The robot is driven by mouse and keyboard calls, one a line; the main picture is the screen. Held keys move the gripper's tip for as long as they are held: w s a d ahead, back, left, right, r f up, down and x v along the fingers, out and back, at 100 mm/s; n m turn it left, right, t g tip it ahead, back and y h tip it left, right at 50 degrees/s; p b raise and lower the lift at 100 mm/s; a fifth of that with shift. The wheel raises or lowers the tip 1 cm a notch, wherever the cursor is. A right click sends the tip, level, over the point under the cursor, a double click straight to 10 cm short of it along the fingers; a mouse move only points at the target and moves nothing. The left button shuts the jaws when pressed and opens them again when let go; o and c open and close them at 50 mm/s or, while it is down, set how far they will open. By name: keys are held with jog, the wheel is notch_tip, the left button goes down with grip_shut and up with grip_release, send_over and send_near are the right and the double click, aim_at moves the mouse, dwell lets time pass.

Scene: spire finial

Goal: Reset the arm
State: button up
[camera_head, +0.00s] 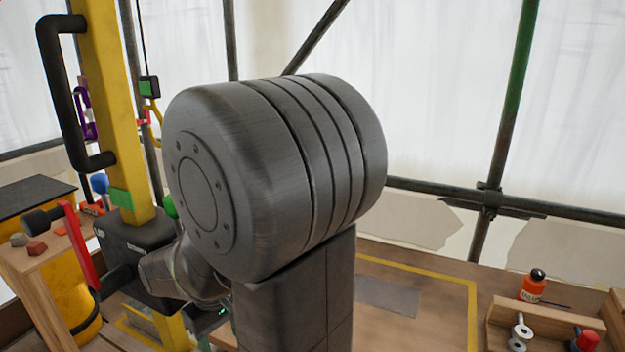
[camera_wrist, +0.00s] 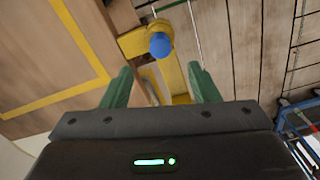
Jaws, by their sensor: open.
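My gripper (camera_wrist: 161,88) shows in the wrist view with its two green fingers spread wide apart. It is open and nothing is between the fingertips. Beyond it, a blue ball-shaped knob (camera_wrist: 160,45) sits on a yellow metal part. In the head view my dark grey arm fills the middle and hides much of the scene behind it. The gripper itself is mostly hidden there.
A yellow post (camera_head: 113,100) with a black handle (camera_head: 60,90) and a red lever (camera_head: 80,248) stands at the left. A workbench (camera_head: 425,320) with a yellow outline lies at the right, with an orange bottle (camera_head: 532,287) and a wooden tray (camera_head: 548,318) holding bolts. Scaffold poles (camera_head: 505,130) stand behind.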

notch_tip(320, 180, down, 10)
jog(key=shift+r+b, duration=0.1)
jog(key=shift+b, duration=0.45)
jog(key=shift+r+p, duration=0.35)
jog(key=shift+r, duration=0.15)
